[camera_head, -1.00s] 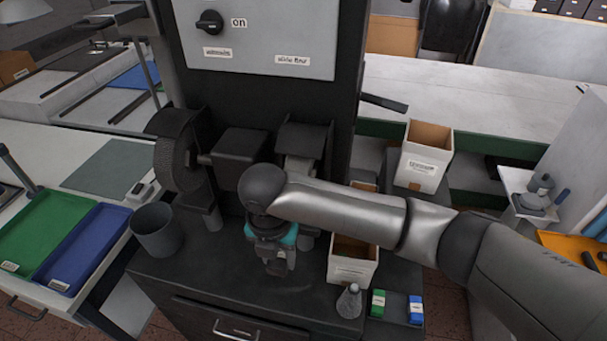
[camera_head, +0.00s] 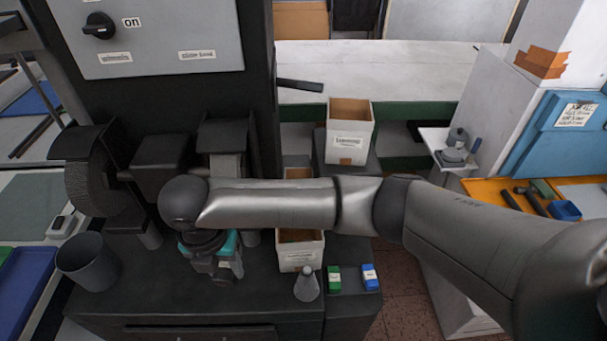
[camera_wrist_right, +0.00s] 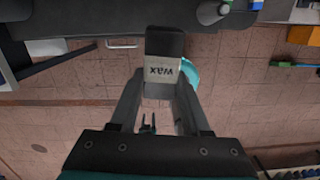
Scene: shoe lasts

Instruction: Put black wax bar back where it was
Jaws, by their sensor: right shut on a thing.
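The black wax bar (camera_wrist_right: 165,43) shows in the right wrist view, dark with a pale band that reads "wax" upside down. My right gripper (camera_wrist_right: 162,88) is shut on it, with a finger on each side. In the head view my right gripper (camera_head: 218,262) points down over the dark cabinet top, in front of the machine. The bar is hard to make out there against the dark surface. A green bar (camera_head: 334,279) and a blue bar (camera_head: 369,277) stand at the cabinet top's right end. My left gripper is out of view.
A grey cone-shaped bottle (camera_head: 306,285) stands left of the green bar. An open box (camera_head: 301,256) is behind it. A grey bin (camera_head: 87,262) stands at the left. Dark cabinet top (camera_head: 150,300) is clear along the front.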

